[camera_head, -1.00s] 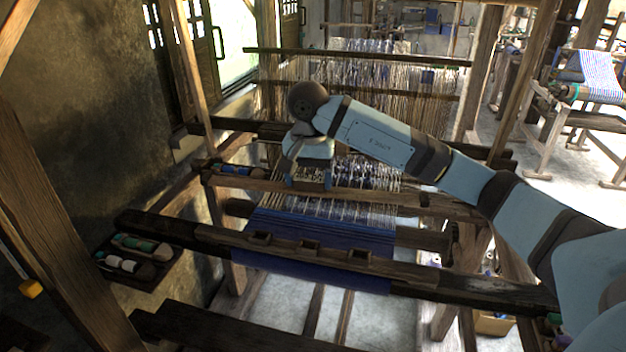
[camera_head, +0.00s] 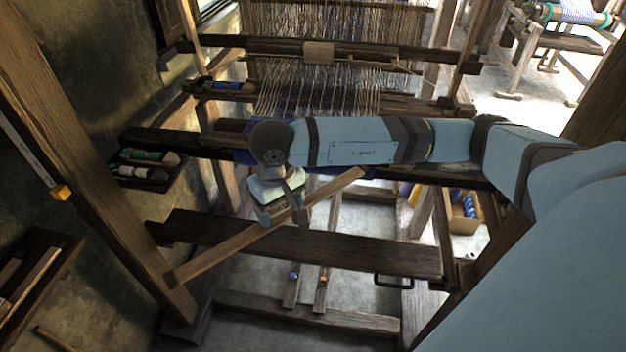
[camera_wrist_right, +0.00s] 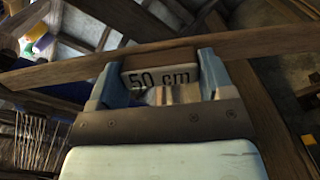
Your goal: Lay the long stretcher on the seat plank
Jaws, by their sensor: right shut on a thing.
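The long stretcher (camera_head: 225,251) is a slim, light-brown wooden bar. It lies slantwise in the head view, from lower left to upper right. My right gripper (camera_head: 285,218) is shut on it near its middle. The bar also crosses the right wrist view (camera_wrist_right: 265,44) between the fingers of the right gripper (camera_wrist_right: 158,72). The seat plank (camera_head: 370,254) is a broad, dark board below the gripper. The stretcher crosses over it at an angle; I cannot tell if they touch. The gripper covers part of the bar. My left gripper is not in view.
The loom's dark front beam (camera_head: 170,140) runs behind my right arm. A small tray of bobbins (camera_head: 146,171) sits at its left end. A thick slanted post (camera_head: 95,185) stands at left. A cardboard box (camera_head: 462,215) lies on the floor at right. Pedals (camera_head: 322,285) lie below the plank.

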